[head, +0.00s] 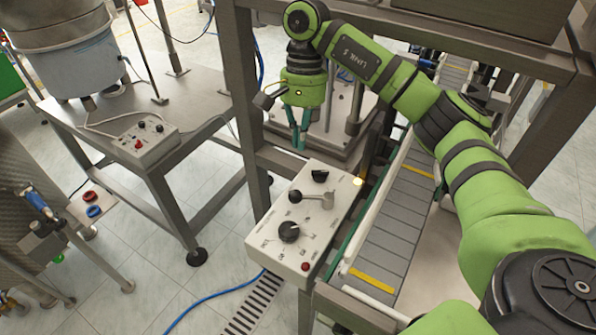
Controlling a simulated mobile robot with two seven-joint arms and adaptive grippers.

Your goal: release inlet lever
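A pale control box (262,243) stands in the middle of the head view. On its top is a lever (318,199) with a grey arm and a black ball at its left end; I take it to be the inlet lever. A black rotary knob (289,232) is nearer on the panel, and a black switch (320,176) is at the far end. My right gripper (300,148) points down above and beyond the far end of the box, apart from the lever. Its teal fingers look shut, with nothing visible between them. My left gripper is not in view.
A slatted conveyor (394,217) runs along the right of the box. A grey frame post (241,90) stands behind and left of the box. A red button (305,266) is on the near corner. A smaller control box (146,140) sits on the left table.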

